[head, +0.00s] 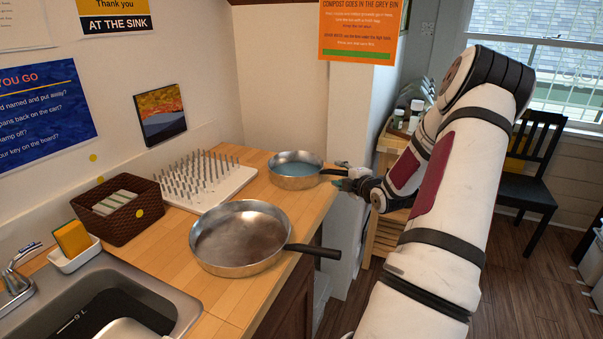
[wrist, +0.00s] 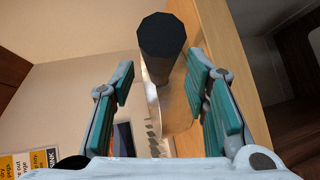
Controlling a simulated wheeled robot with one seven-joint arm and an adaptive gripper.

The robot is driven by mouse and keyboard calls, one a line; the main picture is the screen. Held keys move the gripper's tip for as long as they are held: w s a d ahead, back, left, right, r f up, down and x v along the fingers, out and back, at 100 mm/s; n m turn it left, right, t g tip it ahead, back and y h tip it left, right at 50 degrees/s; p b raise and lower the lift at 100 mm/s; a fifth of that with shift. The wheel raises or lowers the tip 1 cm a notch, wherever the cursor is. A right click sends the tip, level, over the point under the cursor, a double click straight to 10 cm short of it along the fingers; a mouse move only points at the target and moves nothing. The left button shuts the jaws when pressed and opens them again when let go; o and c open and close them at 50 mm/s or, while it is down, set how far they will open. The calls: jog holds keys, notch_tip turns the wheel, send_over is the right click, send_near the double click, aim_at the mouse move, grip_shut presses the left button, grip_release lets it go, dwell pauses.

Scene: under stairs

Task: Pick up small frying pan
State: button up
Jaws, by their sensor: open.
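The small frying pan (head: 296,181) is silver with a bluish inside and a dark handle. It sits on the wooden counter near its far right corner, handle pointing right. My gripper (head: 345,182) is at the handle's end, beyond the counter edge. In the wrist view my gripper (wrist: 163,88) is open, with teal pads on both sides. The dark round end of the small frying pan's handle (wrist: 162,36) lies between and ahead of the pads, with a gap on each side. Part of the pan's metal body shows behind the handle.
A larger frying pan (head: 238,264) sits nearer on the counter (head: 210,294), its dark handle pointing right. A white pegged rack (head: 236,182) stands left of the small pan. A brown basket (head: 122,224) and sink (head: 100,300) are further left. A wall (head: 366,100) rises behind the counter end.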

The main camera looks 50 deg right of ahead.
grip_shut()
jog(key=shift+r, duration=0.1)
dwell(0.3)
jog(key=shift+r, duration=0.1)
jog(key=shift+w+r, duration=0.1)
jog(key=shift+r, duration=1.25)
jog(key=a+f+v, duration=0.1)
jog(key=v, duration=1.5)
jog(key=shift+f, duration=0.45)
jog(key=shift+w+a, duration=0.1)
jog(key=shift+a, duration=0.1)
